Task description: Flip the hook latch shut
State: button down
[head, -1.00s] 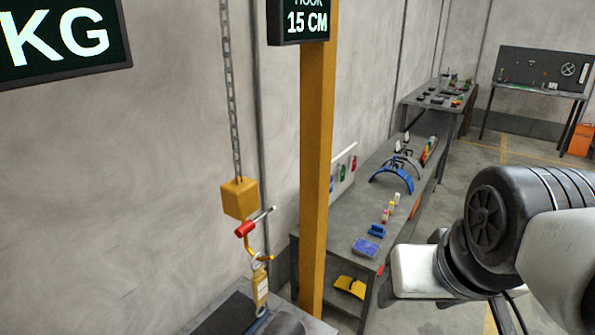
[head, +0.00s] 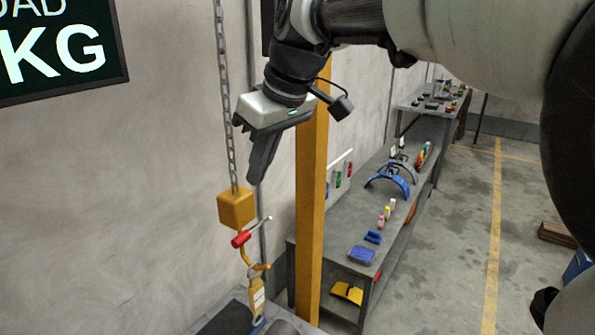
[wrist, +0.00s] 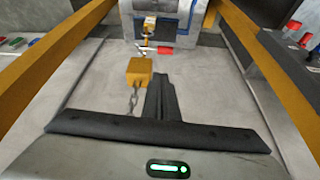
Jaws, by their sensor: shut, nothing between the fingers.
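The hook hangs under a yellow block (head: 237,208) on a chain; its orange curve (head: 246,257) opens to the right. The latch has a red part (head: 241,239) at the hook's neck and a thin grey rod pointing up and right, apart from the hook tip. In the wrist view the block (wrist: 139,70) and the red latch part (wrist: 165,50) show ahead of the fingers. My gripper (head: 256,181) is shut and empty, pointing down, above and slightly right of the block. Its fingers also show in the wrist view (wrist: 160,80).
A yellow tagged piece (head: 257,298) hangs in the hook. The chain (head: 225,100) runs up left of my gripper. A yellow post (head: 312,200) stands close on the right, with a long grey bench (head: 340,225) behind it. The wall is behind the hook.

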jog(key=shift+w+a+r+n, duration=0.1)
jog(key=shift+w+a+n, duration=0.15)
jog(key=shift+a, duration=0.4)
jog(key=shift+w+a+n, duration=0.1)
jog(key=shift+a+n, duration=0.15)
jog(key=shift+a, duration=0.35)
send_over(242, 236)
jog(key=f, duration=0.8)
jog(key=shift+w+a+f, duration=0.25)
jog(key=shift+w+a, duration=0.05)
jog(key=shift+a, duration=0.1)
jog(key=f, duration=0.3)
jog(key=shift+s+d+f, duration=0.2)
jog(key=shift+d, duration=0.15)
jog(key=shift+d+f, duration=0.15)
jog(key=shift+f, duration=0.4)
jog(key=shift+f, duration=0.1)
